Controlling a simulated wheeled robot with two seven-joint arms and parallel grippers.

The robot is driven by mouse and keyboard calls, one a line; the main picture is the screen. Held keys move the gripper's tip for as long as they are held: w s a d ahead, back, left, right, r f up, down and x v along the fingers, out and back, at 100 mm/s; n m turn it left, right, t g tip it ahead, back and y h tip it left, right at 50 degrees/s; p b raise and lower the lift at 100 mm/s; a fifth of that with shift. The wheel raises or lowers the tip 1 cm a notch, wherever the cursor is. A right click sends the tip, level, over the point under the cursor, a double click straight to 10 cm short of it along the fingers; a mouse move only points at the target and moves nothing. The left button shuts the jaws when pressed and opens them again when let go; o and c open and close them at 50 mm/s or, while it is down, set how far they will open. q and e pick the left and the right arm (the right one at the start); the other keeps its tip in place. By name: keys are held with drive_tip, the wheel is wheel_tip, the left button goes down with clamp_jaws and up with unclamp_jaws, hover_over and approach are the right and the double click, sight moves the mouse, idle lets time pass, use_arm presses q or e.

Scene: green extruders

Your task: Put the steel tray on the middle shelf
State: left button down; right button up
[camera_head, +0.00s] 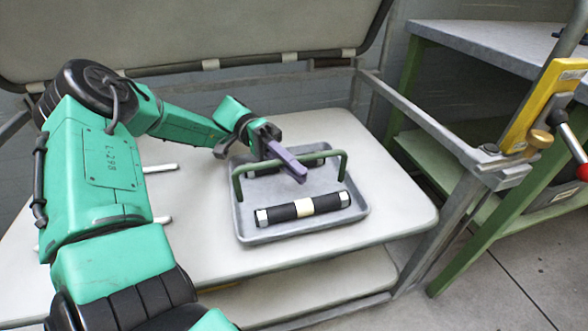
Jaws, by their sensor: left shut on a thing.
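The steel tray (358,207) is a shallow grey pan with a green bar handle (325,154) arched over it. It is over a pale shelf board (400,205); I cannot tell for sure whether it touches the board. A black roller with a cream band and steel ends (330,203) lies in its near half. My right gripper is not in view.
Another pale board (310,285) lies below, and a large pale panel (180,40) rises behind. White rods (161,168) lie left of the tray. A grey rack rail (430,125) runs along the right. Beyond it stand a green-legged workbench (480,45) and a yellow clamp-like tool (540,105).

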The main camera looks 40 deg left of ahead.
use_arm(q)
drive_tip(key=shift+f, duration=0.1)
drive_tip(key=c, duration=0.9)
unclamp_jaws()
drive_tip(key=shift+a, duration=0.15)
drive_tip(key=v, duration=0.6)
drive_tip(key=shift+w+a, duration=0.1)
drive_tip(key=shift+a, duration=0.15)
drive_tip(key=shift+a+r, duration=0.2)
drive_tip(key=shift+a, duration=0.1)
drive_tip(key=shift+r, duration=0.1)
